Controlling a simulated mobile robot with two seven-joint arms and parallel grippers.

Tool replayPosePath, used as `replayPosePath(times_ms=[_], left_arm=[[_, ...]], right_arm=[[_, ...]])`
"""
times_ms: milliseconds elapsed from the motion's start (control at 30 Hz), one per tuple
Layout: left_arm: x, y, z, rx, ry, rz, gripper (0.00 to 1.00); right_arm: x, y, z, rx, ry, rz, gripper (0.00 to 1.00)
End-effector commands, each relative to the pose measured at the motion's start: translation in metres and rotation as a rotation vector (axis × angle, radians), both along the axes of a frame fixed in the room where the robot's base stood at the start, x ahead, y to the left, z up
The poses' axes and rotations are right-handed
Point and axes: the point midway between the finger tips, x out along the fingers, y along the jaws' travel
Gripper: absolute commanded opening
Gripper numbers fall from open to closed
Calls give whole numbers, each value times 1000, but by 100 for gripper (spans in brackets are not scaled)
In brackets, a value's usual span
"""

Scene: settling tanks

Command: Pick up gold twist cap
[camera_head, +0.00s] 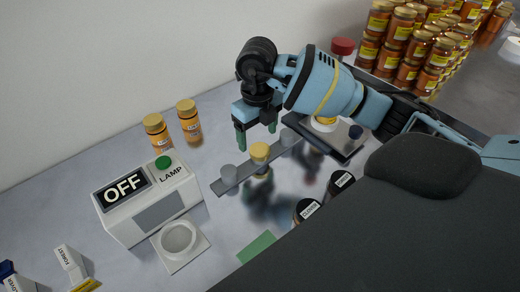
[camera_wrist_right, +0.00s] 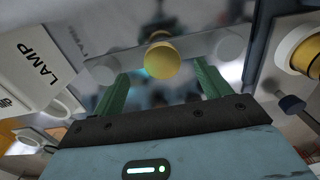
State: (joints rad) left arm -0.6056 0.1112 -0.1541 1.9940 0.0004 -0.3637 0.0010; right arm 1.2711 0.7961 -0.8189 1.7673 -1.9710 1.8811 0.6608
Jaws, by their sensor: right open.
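The gold twist cap (camera_head: 260,150) sits in the middle of a narrow grey bar (camera_head: 230,180) on the shiny worktop, with a round grey disc on either side. My right gripper (camera_head: 256,134) is open and empty, its two green fingers pointing down just behind and above the cap in the head view. In the right wrist view the gold twist cap (camera_wrist_right: 162,61) shows between and beyond the tips of the open right gripper (camera_wrist_right: 161,76). I cannot tell the exact height gap. My left gripper is not in view.
A white lamp box (camera_head: 150,205) reading OFF stands at left, with two honey jars (camera_head: 188,122) behind it. A dark tray (camera_head: 340,150) lies right of the bar. Dark-lidded jars (camera_head: 307,210) stand in front. Stacked honey jars (camera_head: 405,45) fill the back right.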

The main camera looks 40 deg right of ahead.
Motion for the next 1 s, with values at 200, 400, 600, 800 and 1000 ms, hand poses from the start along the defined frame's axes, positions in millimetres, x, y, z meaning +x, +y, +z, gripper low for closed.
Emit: replayPosePath(times_ms=[200,400,600,800,1000], left_arm=[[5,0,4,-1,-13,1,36],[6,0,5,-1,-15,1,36],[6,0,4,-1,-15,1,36],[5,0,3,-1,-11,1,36],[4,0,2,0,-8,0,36]], right_arm=[[2,-2,-31,-1,3,0,76],[2,-2,-42,-1,0,2,76],[2,-2,-42,-1,0,2,74],[2,-2,-42,-1,0,1,48],[2,-2,-41,-1,0,1,28]])
